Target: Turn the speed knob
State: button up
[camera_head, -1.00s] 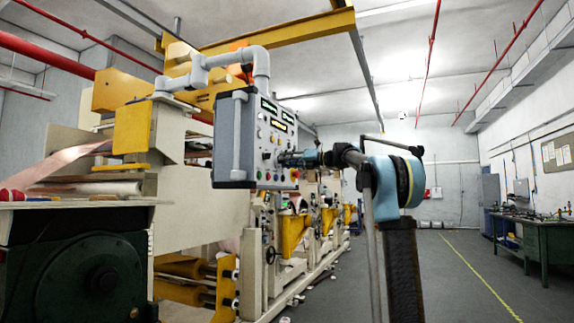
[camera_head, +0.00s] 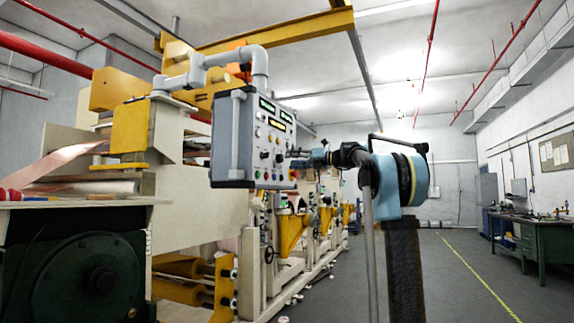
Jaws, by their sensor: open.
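The control panel (camera_head: 232,135) is a grey box hanging from a pipe arm at picture centre-left. Its front, seen at a steep angle, carries green and yellow displays, coloured buttons and small dark knobs. One dark knob (camera_head: 279,157) sits low on the panel's right part. Labels are too small to read, so I cannot tell which knob is the speed knob. My gripper (camera_head: 291,154) is open, just right of that knob and pointing at the panel face. There seems to be a small gap between them. The fingers are small and partly blend with the background.
The coating machine (camera_head: 185,215) with yellow and cream parts stands behind and below the panel. Copper foil (camera_head: 70,160) runs at the left. A green workbench (camera_head: 540,240) stands at the right. The grey floor (camera_head: 450,285) between is clear, with a yellow line.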

jog(key=v, duration=0.8)
jog(key=shift+f, duration=0.1)
jog(key=s+f+n+g+h, duration=0.1)
jog(key=s+f+n+h, duration=0.45)
jog(key=s+f, duration=0.8)
jog(key=s+f+n+g+h, duration=0.2)
jog(key=s+f+n, duration=0.7)
jog(key=f, duration=0.7)
jog(key=s+d+f+n+h, duration=0.3)
jog(key=s+f, duration=0.6)
jog(key=f, duration=0.3)
jog(key=s+d+f+n+h, duration=0.3)
jog(key=s+d+f+n, duration=0.3)
jog(key=s+f, duration=0.3)
jog(key=s+d+f+n+h, duration=0.4)
jog(key=s+f, duration=0.5)
jog(key=f, duration=0.6)
jog(key=d+n, duration=0.1)
jog(key=d, duration=0.1)
jog(key=shift+d+f, duration=0.35)
jog(key=shift+d, duration=0.05)
